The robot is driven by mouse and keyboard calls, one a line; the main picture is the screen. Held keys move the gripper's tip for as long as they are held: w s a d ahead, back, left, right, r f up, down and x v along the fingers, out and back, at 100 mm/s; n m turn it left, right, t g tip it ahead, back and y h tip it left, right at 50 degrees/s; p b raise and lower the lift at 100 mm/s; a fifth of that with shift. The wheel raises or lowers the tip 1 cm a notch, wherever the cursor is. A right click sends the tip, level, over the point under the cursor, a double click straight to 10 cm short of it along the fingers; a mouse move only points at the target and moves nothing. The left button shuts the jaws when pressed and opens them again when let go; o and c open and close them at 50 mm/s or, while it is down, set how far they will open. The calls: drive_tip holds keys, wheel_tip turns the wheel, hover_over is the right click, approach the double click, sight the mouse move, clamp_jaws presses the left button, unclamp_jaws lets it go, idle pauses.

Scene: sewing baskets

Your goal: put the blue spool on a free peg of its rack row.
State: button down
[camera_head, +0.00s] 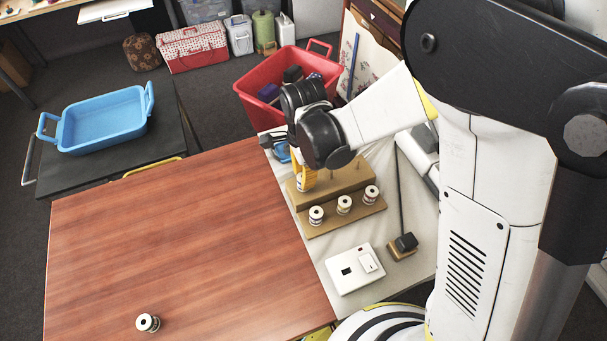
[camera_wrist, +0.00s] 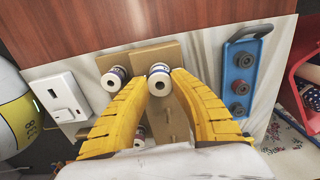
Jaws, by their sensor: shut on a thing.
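My gripper (camera_head: 306,178) is at the left end of the rack's raised back step, and its yellow fingers are shut on a spool (camera_head: 300,186). In the wrist view the fingers (camera_wrist: 160,74) close on both sides of this spool (camera_wrist: 160,82), which has white ends and a dark bluish band. Whether it sits on a peg or hovers just above the step I cannot tell. The wooden rack (camera_head: 320,229) has three spools on its lower front row: left (camera_head: 316,215), middle (camera_head: 344,205) and right (camera_head: 371,195). Bare pegs (camera_head: 331,174) show on the back step.
Another spool (camera_head: 148,323) stands on the brown table (camera_head: 180,240). A white switch plate (camera_head: 355,270) and a black-topped block (camera_head: 405,243) lie near the rack. A blue holder (camera_wrist: 239,72) with dark knobs is beside it. A red bin (camera_head: 262,75) stands behind.

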drive_tip(key=c, duration=1.1)
unclamp_jaws()
drive_tip(key=shift+c, duration=0.2)
wheel_tip(320, 180, up, 12)
